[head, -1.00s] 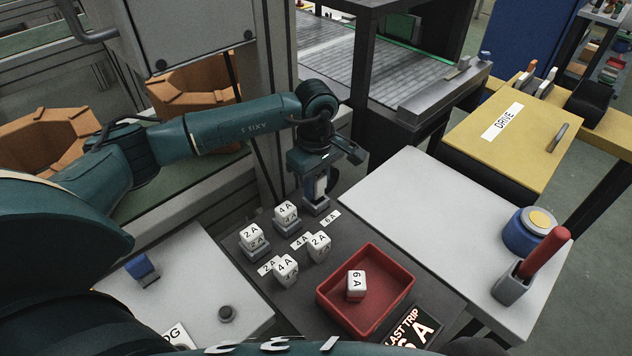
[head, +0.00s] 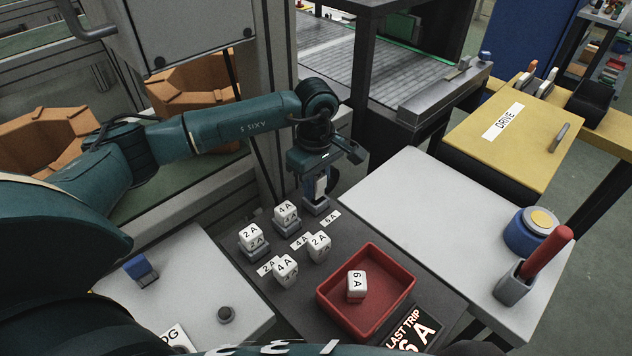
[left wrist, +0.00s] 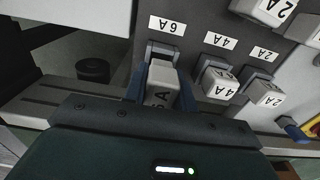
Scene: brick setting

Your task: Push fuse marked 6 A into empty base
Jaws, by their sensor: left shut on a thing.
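My left gripper (head: 319,192) is shut on a white fuse (left wrist: 161,84) marked 6 A; the fuse's lower marking is partly cut off by the gripper body in the left wrist view. The fuse is upright at the grey base (left wrist: 160,50) beside the 6 A label (left wrist: 166,25). In the head view this base (head: 317,207) shows right under the fuse. I cannot tell how deep the fuse sits in it. Another white fuse (head: 357,284) marked 6 A lies in the red tray (head: 340,318). My right gripper is not in view.
Bases with a 4 A fuse (head: 285,209) and a 2 A fuse (head: 251,235) stand left of the gripper. Loose fuses marked 2 A (head: 319,246) and 4 A (head: 285,270) stand nearer. A light tabletop (head: 420,210) at the right is mostly clear.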

